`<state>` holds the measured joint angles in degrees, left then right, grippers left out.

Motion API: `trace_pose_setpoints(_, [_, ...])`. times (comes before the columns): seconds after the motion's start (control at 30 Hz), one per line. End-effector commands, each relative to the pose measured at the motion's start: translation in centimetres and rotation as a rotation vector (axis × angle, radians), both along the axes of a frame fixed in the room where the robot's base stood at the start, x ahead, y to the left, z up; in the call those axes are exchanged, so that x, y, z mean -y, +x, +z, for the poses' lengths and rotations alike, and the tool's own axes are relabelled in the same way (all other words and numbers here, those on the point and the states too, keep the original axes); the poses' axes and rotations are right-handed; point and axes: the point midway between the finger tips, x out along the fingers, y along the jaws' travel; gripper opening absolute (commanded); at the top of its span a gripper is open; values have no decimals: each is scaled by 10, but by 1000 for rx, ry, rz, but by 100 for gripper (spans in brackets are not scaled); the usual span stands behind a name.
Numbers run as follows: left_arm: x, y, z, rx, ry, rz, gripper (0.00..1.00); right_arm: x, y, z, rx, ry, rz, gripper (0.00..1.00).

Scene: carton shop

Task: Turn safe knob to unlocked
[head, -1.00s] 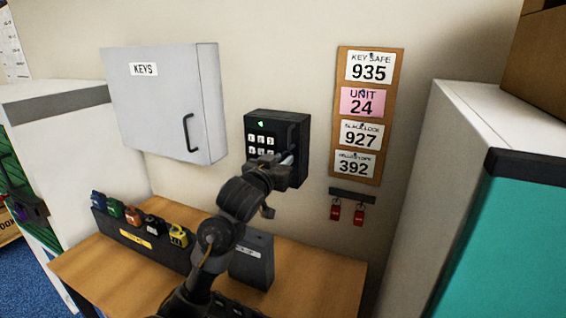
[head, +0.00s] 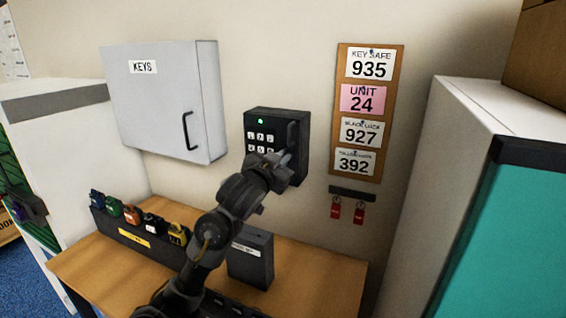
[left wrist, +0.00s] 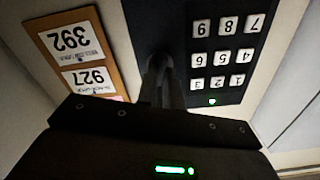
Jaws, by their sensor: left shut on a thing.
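The key safe (head: 254,152) is a black box on the wall with a white-button keypad and a lit green light (head: 261,121). Its dark knob (head: 292,134) is on the right of its face, partly covered by my gripper. My left gripper (head: 284,158) is at the knob and shut on it. In the left wrist view the keypad (left wrist: 222,55) appears upside down, and the knob (left wrist: 158,64) lies between the fingers, mostly hidden by them. The knob's exact angle is hard to tell. My right gripper is not in view.
A grey KEYS cabinet (head: 160,100) hangs to the left. A number board (head: 341,100) and red key tags (head: 347,210) hang to the right. Below, the wooden table (head: 315,285) holds a rack of coloured padlocks (head: 130,236) and a dark box (head: 250,262).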

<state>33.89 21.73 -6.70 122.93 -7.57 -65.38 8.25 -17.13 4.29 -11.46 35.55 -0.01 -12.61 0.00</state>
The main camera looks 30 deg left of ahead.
Motion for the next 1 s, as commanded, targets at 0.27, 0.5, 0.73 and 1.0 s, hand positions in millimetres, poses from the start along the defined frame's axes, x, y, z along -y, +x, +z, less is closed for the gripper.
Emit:
trace_pose_setpoints(0.27, [0, 0, -2, -15, 266, 1, 0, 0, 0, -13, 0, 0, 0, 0])
trace_pose_setpoints(0.5, [1, 0, -3, -27, 492, 1, 0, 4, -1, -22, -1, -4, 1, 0])
trace_pose_setpoints(0.73, [1, 0, -3, -41, 710, 2, 0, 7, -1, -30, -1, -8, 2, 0])
trace_pose_setpoints(1.0, [2, 0, -4, -54, 944, 1, 0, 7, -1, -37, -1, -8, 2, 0])
